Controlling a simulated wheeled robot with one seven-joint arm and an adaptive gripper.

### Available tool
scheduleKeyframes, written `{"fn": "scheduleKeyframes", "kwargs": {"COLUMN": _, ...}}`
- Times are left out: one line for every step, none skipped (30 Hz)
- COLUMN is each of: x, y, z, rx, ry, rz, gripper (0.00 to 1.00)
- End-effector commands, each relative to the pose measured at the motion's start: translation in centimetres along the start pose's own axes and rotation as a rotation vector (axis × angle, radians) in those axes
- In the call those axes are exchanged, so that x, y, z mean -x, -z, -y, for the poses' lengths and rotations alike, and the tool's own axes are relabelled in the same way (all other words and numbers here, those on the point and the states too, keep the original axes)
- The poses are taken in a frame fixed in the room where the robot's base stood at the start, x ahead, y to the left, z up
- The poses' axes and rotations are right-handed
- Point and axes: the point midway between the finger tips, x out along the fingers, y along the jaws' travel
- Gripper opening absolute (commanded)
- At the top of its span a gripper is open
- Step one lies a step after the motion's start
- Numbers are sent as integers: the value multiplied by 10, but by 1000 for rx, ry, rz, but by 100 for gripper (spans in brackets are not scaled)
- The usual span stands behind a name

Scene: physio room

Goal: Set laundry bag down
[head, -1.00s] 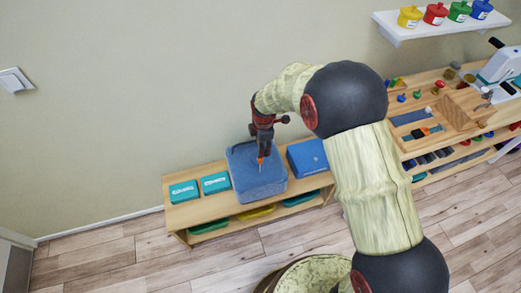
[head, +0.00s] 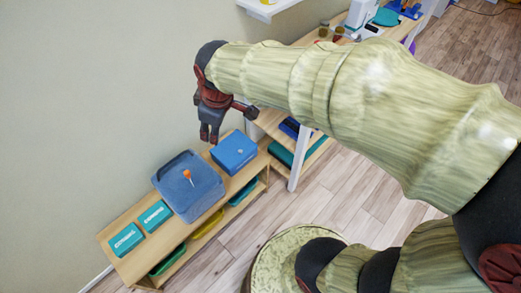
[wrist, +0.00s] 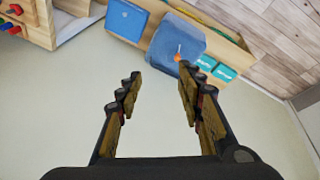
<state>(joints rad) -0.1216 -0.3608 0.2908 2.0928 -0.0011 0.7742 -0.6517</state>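The laundry bag appears as a blue, box-like soft bag (head: 186,200) with an orange tag on top. It rests upright on the low wooden bench (head: 160,243) against the wall, between teal boxes and another blue box. It also shows in the wrist view (wrist: 178,36). My gripper (head: 209,139) is above the bench, up and behind the bag, and apart from it. In the wrist view my gripper (wrist: 159,77) has its two fingers spread with nothing between them.
Two teal boxes (head: 126,239) sit left of the bag. A blue lidded box (head: 234,152) sits close to its right. More trays lie on the lower shelf. A wooden workbench and a white wall shelf (head: 266,8) stand beyond.

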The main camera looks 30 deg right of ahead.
Motion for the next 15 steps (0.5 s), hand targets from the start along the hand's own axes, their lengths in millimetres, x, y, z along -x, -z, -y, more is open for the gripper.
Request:
{"fn": "scheduleKeyframes", "kwargs": {"x": 23, "y": -18, "z": 4, "rx": -97, "ry": -22, "rz": -20, "gripper": 38}}
{"fn": "scheduleKeyframes", "kwargs": {"x": 34, "y": -29, "z": 8, "rx": -160, "ry": -31, "rz": -28, "gripper": 38}}
{"fn": "scheduleKeyframes", "kwargs": {"x": 48, "y": -42, "z": 12, "rx": -243, "ry": -43, "rz": -41, "gripper": 38}}
{"fn": "scheduleKeyframes", "kwargs": {"x": 57, "y": -53, "z": 17, "rx": -303, "ry": -51, "rz": -50, "gripper": 38}}
{"fn": "scheduleKeyframes", "kwargs": {"x": 65, "y": -63, "z": 21, "rx": -361, "ry": -58, "rz": -59, "gripper": 38}}
{"fn": "scheduleKeyframes", "kwargs": {"x": 73, "y": -75, "z": 27, "rx": -435, "ry": -67, "rz": -71, "gripper": 38}}
{"fn": "scheduleKeyframes", "kwargs": {"x": 79, "y": -84, "z": 32, "rx": -484, "ry": -72, "rz": -79, "gripper": 38}}
{"fn": "scheduleKeyframes", "kwargs": {"x": 84, "y": -92, "z": 36, "rx": -531, "ry": -77, "rz": -87, "gripper": 38}}
{"fn": "scheduleKeyframes", "kwargs": {"x": 88, "y": -101, "z": 41, "rx": -587, "ry": -83, "rz": -98, "gripper": 38}}
{"fn": "scheduleKeyframes", "kwargs": {"x": 91, "y": -108, "z": 45, "rx": -624, "ry": -86, "rz": -104, "gripper": 38}}
{"fn": "scheduleKeyframes", "kwargs": {"x": 93, "y": -113, "z": 48, "rx": -656, "ry": -89, "rz": -109, "gripper": 38}}
{"fn": "scheduleKeyframes", "kwargs": {"x": 96, "y": -119, "z": 52, "rx": -691, "ry": -92, "rz": -116, "gripper": 38}}
{"fn": "scheduleKeyframes", "kwargs": {"x": 96, "y": -122, "z": 54, "rx": -714, "ry": -92, "rz": -118, "gripper": 38}}
{"fn": "scheduleKeyframes", "kwargs": {"x": 98, "y": -125, "z": 56, "rx": -731, "ry": -94, "rz": -122, "gripper": 38}}
{"fn": "scheduleKeyframes", "kwargs": {"x": 99, "y": -127, "z": 57, "rx": -748, "ry": -96, "rz": -125, "gripper": 38}}
